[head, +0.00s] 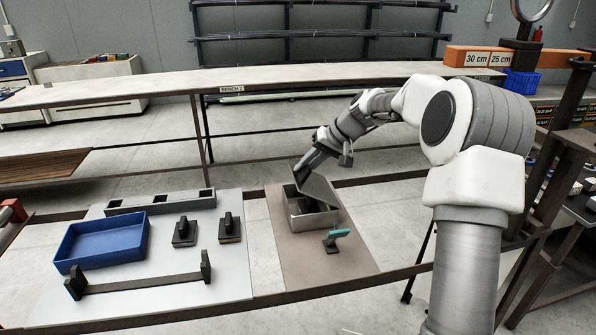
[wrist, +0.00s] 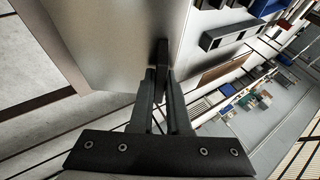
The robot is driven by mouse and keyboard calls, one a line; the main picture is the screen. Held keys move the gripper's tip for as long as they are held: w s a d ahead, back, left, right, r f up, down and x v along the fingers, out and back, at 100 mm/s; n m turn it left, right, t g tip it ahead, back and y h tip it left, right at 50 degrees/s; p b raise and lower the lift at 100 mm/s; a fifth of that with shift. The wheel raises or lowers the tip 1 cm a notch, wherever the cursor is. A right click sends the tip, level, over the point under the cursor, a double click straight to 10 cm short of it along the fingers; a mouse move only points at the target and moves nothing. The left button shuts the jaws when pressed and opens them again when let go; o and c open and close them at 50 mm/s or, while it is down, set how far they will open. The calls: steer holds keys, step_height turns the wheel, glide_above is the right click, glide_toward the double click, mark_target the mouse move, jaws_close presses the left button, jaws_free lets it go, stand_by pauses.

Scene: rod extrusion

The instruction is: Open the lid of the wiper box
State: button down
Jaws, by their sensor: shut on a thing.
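The wiper box (head: 314,221) is a small metal box on the brown mat (head: 295,259). Its grey lid (head: 322,190) is raised and steeply tilted over the box. My gripper (head: 301,177) is at the lid's upper left side. In the wrist view the lid is the large grey plate (wrist: 112,40) at upper left. There my gripper (wrist: 160,75) is shut on a dark part at the lid's edge, with the fingers close together.
A teal-handled tool (head: 338,235) stands on the mat in front of the box. To the left, a pale board (head: 200,262) holds a blue tray (head: 66,245), two dark blocks with handles (head: 184,232), a long grey holder (head: 150,204) and a dark bar on end posts (head: 140,284).

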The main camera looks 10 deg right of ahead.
steer(key=d+r+m+t+y, duration=0.2)
steer(key=d+m+y, duration=0.1)
steer(key=d+y, duration=0.8)
steer(key=shift+d+t, duration=0.3)
steer(key=shift+d, duration=0.45)
steer(key=shift+r+m, duration=0.1)
steer(key=shift+m, duration=0.2)
steer(key=c, duration=0.9)
jaws_free()
steer(key=shift+d, duration=0.1)
steer(key=v, duration=1.2)
